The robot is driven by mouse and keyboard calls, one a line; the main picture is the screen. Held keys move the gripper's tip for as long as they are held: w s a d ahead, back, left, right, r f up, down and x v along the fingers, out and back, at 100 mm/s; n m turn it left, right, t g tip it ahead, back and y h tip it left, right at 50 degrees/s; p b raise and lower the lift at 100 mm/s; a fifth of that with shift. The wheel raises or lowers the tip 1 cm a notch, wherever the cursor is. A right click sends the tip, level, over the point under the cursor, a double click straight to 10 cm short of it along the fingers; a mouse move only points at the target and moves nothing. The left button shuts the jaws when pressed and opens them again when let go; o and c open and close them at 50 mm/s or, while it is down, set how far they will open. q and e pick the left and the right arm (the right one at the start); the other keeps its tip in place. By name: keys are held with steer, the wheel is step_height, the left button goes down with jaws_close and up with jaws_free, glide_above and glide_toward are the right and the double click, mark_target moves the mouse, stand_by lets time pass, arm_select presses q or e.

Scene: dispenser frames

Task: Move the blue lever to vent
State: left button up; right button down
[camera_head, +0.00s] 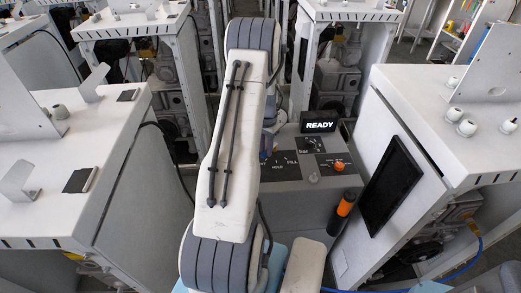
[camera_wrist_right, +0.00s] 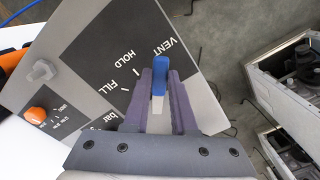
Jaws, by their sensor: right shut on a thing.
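The blue lever (camera_wrist_right: 160,64) shows in the right wrist view, with a blue end and a silvery lower part. It stands on a dark label plate marked VENT, HOLD and FILL. Its blue end lies close beside the word VENT, with HOLD and FILL further left. My right gripper (camera_wrist_right: 160,76) is shut on the lever, one finger on each side. In the head view my white right arm covers the lever and the VENT label; HOLD and FILL show on the grey panel (camera_head: 290,197). My left gripper is not in view.
A screen (camera_head: 320,126) reads READY above the panel. An orange knob (camera_head: 339,166) sits right of the labels; it also shows in the wrist view (camera_wrist_right: 36,115). An orange and black cylinder (camera_head: 345,205) stands at the panel's right side. White cabinets (camera_head: 425,95) flank both sides closely.

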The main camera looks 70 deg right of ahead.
steer(key=shift+s+d, duration=0.1)
steer(key=c, duration=0.7)
jaws_free()
step_height(320, 180, up, 10)
steer(key=shift+r+b, duration=0.25)
steer(key=shift+b, duration=0.8)
